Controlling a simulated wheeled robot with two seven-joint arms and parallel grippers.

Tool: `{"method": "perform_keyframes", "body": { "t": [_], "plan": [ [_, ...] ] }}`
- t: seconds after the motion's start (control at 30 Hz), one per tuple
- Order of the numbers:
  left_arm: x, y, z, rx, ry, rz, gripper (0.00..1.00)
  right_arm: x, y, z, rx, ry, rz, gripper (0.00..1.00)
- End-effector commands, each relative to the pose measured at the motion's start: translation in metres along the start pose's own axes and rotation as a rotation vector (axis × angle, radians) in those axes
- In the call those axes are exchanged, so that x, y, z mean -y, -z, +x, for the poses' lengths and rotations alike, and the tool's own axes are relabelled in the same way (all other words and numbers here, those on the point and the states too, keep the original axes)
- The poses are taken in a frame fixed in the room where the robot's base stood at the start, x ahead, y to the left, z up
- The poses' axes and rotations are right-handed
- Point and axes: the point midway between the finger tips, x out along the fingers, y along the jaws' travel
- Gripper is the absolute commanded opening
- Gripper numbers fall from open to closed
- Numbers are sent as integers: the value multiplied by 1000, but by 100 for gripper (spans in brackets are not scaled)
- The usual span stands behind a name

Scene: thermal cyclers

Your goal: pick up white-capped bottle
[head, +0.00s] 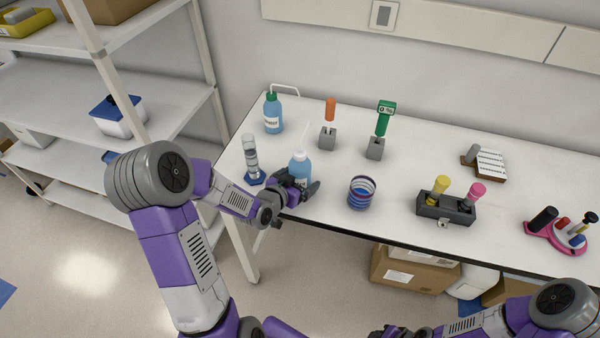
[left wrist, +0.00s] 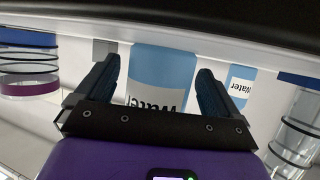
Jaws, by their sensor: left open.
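The white-capped bottle (head: 300,165) is a blue wash bottle with a white spout, upright near the table's left front edge. My left gripper (head: 309,190) is open at the bottle's near side and hides its lower part in the head view. In the left wrist view, the bottle (left wrist: 162,75) with its label appears between the two spread fingers of the left gripper (left wrist: 160,88); I cannot tell whether either finger touches it. My right arm enters at the lower right of the head view; a dark end part (head: 388,332) is cut off by the bottom edge.
A green-capped water bottle (head: 273,115) stands behind left. A clear cylinder (head: 251,157) on a blue base is just left of the gripper, and a blue striped round container (head: 362,194) is to the right.

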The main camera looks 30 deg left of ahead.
Motion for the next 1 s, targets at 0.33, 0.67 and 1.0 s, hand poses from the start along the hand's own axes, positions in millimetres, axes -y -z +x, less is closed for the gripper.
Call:
{"method": "perform_keyframes", "body": {
  "t": [0.33, 0.67, 1.0],
  "plan": [
    [0, 1, 6, 0, -1, 0, 89, 0, 0, 0, 0, 0, 0, 43],
    [0, 1, 6, -2, 0, 1, 58, 0, 0, 0, 0, 0, 0, 43],
    [0, 23, -3, -6, 1, 3, 58, 2, 0, -6, 0, 0, 0, 43]
  ]
}}
